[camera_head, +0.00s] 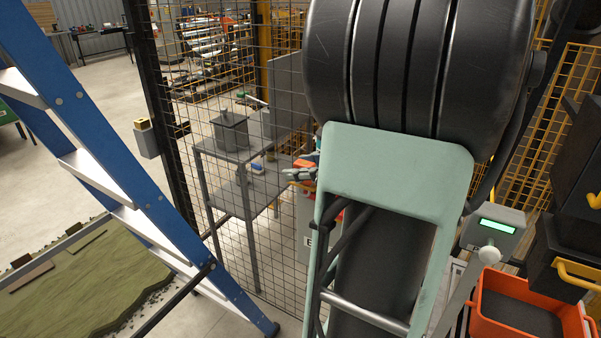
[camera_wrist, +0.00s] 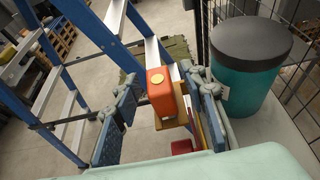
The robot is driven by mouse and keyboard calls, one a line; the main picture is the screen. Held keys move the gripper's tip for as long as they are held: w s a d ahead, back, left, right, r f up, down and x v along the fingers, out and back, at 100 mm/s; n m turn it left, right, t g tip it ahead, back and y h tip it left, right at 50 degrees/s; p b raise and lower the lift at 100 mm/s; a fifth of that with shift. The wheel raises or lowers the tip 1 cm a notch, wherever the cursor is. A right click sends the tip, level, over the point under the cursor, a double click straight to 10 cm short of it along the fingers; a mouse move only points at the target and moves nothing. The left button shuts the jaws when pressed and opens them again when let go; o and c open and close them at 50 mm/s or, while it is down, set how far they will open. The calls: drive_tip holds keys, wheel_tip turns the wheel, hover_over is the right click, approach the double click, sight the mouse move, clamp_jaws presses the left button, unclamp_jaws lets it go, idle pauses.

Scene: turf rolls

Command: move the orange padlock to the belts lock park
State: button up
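The orange padlock (camera_wrist: 160,88), a block with a round yellow disc on its top, is in the middle of the wrist view. My gripper (camera_wrist: 168,100) has its two blue-grey fingers spread on either side of it, with a gap visible at least on the left, so it looks open. In the head view my gripper (camera_head: 300,173) shows only in part beside my arm, with a patch of orange-red by it. I cannot pick out the belts lock park with certainty in either view.
A teal drum with a black lid (camera_wrist: 245,65) stands close on the right in the wrist view. A blue ladder (camera_head: 120,170) and a mesh fence (camera_head: 215,130) stand to the left. A grey table (camera_head: 205,148) is behind the fence. An orange bin (camera_head: 482,320) is at lower right.

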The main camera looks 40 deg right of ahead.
drive_tip(key=shift+c, duration=0.3)
clamp_jaws()
